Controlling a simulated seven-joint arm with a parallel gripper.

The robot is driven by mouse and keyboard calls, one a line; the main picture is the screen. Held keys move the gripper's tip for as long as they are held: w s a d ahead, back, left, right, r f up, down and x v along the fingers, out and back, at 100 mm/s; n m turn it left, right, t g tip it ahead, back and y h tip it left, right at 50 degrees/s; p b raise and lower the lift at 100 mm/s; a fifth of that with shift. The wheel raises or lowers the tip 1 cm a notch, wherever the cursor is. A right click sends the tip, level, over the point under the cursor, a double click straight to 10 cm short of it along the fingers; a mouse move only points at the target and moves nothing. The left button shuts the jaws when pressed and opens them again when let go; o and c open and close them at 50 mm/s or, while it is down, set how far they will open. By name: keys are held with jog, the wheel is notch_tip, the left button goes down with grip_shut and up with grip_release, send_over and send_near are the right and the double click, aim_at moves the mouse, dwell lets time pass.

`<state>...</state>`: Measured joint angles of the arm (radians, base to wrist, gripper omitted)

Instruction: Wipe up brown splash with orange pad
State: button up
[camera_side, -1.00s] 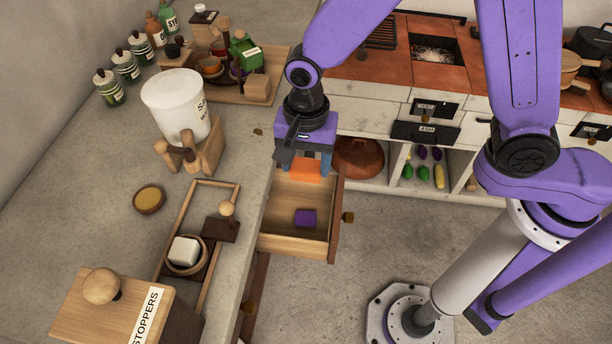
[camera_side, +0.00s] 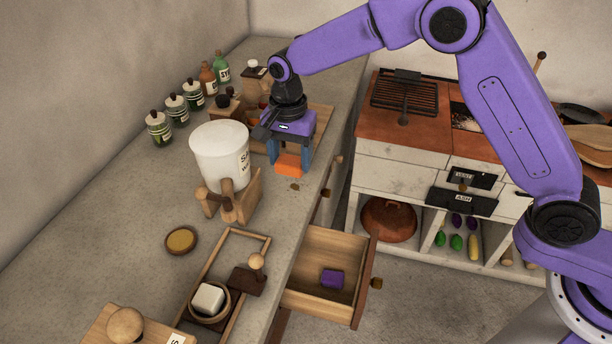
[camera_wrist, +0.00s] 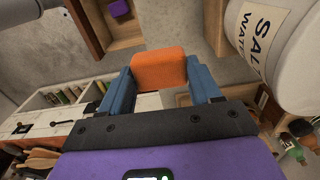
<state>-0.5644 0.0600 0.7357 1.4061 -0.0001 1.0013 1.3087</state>
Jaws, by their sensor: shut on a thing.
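My gripper (camera_side: 290,160) is shut on the orange pad (camera_side: 289,164), which hangs low over the worktop near its edge. In the wrist view the pad (camera_wrist: 159,69) sits between the two blue fingers of my gripper (camera_wrist: 160,80). The brown splash (camera_side: 295,187) is a small dark spot on the grey worktop, just below the pad in the side view. I cannot tell whether the pad touches the worktop. I cannot make out the splash in the wrist view.
A white salt-water tub (camera_side: 220,153) on a wooden stand (camera_side: 240,200) is left of the pad. A wooden tray with pots is behind my gripper. An open drawer (camera_side: 306,303) holding a purple block (camera_side: 332,279) juts out in front.

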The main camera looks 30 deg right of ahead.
jog(key=w+d, duration=0.3)
jog(key=w, duration=0.5)
jog(key=shift+a+f, duration=0.2)
jog(key=shift+f, duration=6.45)
jog(key=shift+s+d+f, duration=0.1)
jog(key=shift+s+d, duration=1.25)
jog(key=shift+s, duration=0.05)
jog(key=shift+w+a, duration=1.4)
jog(key=shift+w+d, duration=0.15)
jog(key=shift+d, duration=0.15)
jog(key=shift+s+d, duration=1.35)
jog(key=shift+w+a, duration=1.45)
jog(key=shift+a, duration=0.05)
notch_tip(320, 180, up, 8)
